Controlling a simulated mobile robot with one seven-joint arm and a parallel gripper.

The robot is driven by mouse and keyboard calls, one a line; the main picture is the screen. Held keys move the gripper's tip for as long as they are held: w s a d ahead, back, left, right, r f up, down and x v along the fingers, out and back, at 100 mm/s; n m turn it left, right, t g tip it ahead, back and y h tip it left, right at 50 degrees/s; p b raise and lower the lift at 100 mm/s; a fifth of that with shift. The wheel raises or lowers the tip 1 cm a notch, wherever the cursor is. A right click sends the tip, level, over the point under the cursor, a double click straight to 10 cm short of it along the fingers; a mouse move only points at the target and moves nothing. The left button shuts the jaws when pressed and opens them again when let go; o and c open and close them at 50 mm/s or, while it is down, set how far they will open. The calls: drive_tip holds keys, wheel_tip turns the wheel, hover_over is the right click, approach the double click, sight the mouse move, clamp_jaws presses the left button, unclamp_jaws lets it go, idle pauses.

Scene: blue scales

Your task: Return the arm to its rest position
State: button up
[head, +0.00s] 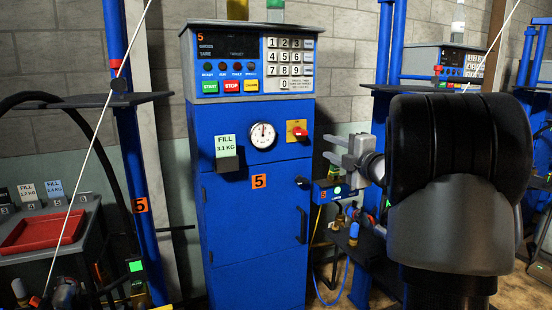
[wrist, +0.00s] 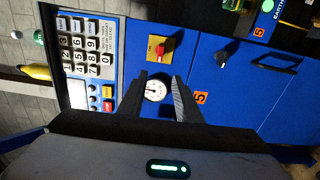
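My arm (head: 455,190) reaches in from the right of the head view, its dark bulk in front of the equipment there. My gripper (head: 332,149) points left, in front of the right side of the blue numbered-5 scale cabinet (head: 225,235). In the wrist view my gripper (wrist: 160,84) has its two dark fingers spread apart with nothing held between them. The round white gauge (wrist: 156,90) shows in the gap, behind the fingers and apart from them.
A console with keypad (head: 290,62) tops the cabinet. A red knob on a yellow plate (head: 297,131) and a "FILL 3.1 KG" card (head: 226,150) are on its front. A red tray (head: 45,232) and blue post (head: 135,150) stand left. Hoses and fittings (head: 345,225) lie below my gripper.

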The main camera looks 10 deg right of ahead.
drive_tip(key=s+a+r+m+g+h, duration=0.2)
drive_tip(key=s+a+r+m+h, duration=0.1)
drive_tip(key=s+m+h, duration=0.55)
drive_tip(key=s+a+f+m+g+y, duration=0.2)
drive_tip(key=s+a+f+m+g, duration=0.25)
drive_tip(key=s, duration=0.65)
drive_tip(key=s+a+f+m+g+y+p, duration=0.1)
drive_tip(key=s+a+f+m+g, duration=0.15)
drive_tip(key=s+a+f, duration=0.65)
drive_tip(key=s+a+f+m+g+y, duration=0.25)
drive_tip(key=s+a+m, duration=0.2)
drive_tip(key=s, duration=0.85)
wheel_tip(320, 180, up, 24)
drive_tip(key=w+d+p, duration=0.1)
drive_tip(key=p, duration=2.2)
drive_tip(key=shift+f, duration=0.25)
